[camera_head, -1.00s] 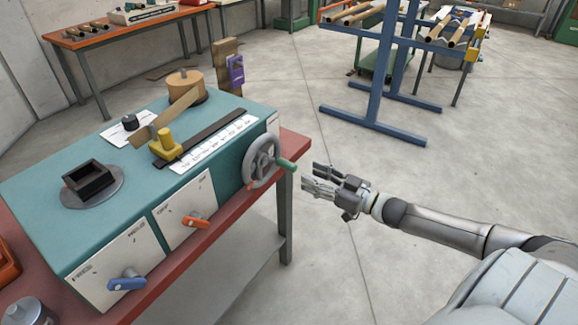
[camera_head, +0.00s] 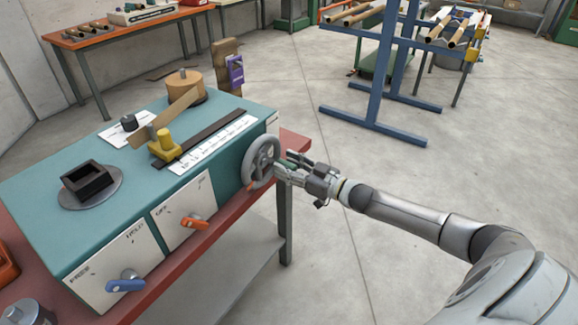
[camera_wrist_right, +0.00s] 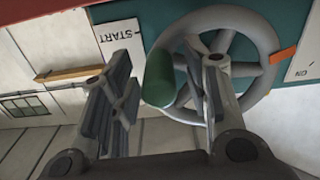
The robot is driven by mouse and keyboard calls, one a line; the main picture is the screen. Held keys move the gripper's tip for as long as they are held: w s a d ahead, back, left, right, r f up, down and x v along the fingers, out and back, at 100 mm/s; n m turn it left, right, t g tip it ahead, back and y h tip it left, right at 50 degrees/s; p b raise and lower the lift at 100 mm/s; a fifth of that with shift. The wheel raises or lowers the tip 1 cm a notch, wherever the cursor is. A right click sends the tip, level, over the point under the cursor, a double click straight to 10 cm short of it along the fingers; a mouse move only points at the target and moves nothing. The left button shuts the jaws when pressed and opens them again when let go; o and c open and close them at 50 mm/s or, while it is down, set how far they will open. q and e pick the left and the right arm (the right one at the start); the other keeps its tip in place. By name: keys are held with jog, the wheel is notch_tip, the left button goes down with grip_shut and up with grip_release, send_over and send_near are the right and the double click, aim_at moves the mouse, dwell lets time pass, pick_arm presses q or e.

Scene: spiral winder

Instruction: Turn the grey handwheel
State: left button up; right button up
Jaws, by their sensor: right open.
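The grey handwheel (camera_head: 259,161) is mounted on the right end of the front of the teal machine (camera_head: 130,190). It also shows in the right wrist view (camera_wrist_right: 262,40), with its green handle (camera_wrist_right: 160,78) sticking out towards the camera. My right gripper (camera_head: 287,168) is at the wheel in the head view. In the right wrist view the gripper (camera_wrist_right: 158,85) is open, with the green handle between its two fingers. The handle looks nearer the right-hand finger; I cannot tell whether they touch. My left gripper is not in view.
An orange lever (camera_head: 195,221) and a blue lever (camera_head: 126,282) are on the machine's front panels. The machine stands on a red-topped table (camera_head: 296,146). A blue rack (camera_head: 385,90) stands behind. The floor between is clear.

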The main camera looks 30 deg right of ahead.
jog(key=shift+c, duration=0.3)
grip_shut()
jog(key=shift+r, duration=0.1)
